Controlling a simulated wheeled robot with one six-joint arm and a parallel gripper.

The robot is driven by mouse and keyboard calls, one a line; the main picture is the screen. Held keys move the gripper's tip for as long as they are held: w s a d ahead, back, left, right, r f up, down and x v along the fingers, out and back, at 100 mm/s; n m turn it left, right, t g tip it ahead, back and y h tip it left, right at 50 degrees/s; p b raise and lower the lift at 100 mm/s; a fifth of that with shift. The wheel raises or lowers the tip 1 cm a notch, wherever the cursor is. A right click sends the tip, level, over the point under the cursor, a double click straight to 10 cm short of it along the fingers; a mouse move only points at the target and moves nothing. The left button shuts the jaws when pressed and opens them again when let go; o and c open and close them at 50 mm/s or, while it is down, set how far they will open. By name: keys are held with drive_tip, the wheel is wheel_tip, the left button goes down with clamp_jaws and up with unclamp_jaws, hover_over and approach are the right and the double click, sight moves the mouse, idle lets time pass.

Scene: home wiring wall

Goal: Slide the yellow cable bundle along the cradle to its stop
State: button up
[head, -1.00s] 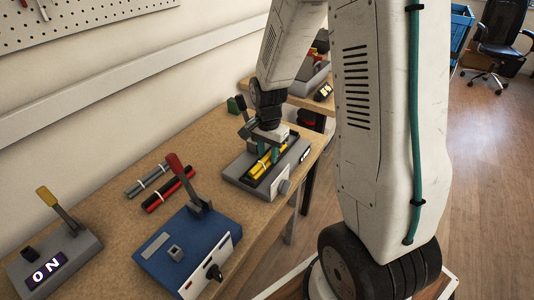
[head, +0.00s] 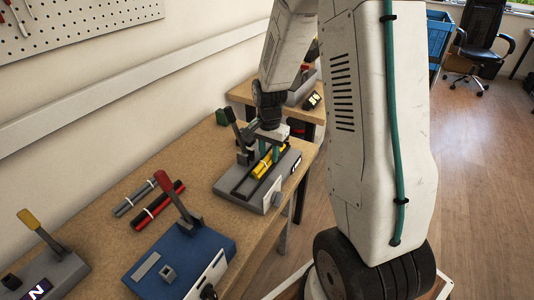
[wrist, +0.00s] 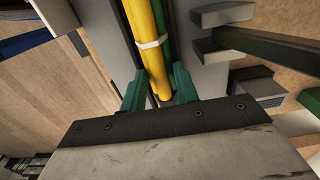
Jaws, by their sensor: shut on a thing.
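The yellow cable bundle (head: 263,166) lies in the dark-railed cradle (head: 236,189) on a grey base, toward its far right part in the head view. My gripper (head: 268,153) is over the bundle, fingers pointing down. In the wrist view the yellow bundle (wrist: 145,30) has a white tie and a green strip shows beside it. My green fingers (wrist: 158,90) straddle it near its close end and are shut on it. The stop cannot be made out, nor whether the bundle touches it.
A dark lever (head: 235,124) stands at the back of the cradle base. A blue box with a red-handled lever (head: 178,200) stands nearer, beside grey and red cable bundles (head: 158,207). A yellow-handled lever unit (head: 43,235) is at lower left.

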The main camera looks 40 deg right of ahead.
sight(270, 153)
drive_tip(key=o, duration=1.1)
drive_tip(key=shift+w+d, duration=0.1)
drive_tip(key=shift+d, duration=0.3)
drive_tip(key=shift+a, duration=0.1)
drive_tip(key=shift+r, duration=0.2)
wheel_tip(270, 153, up, 8)
drive_tip(key=shift+f, duration=0.25)
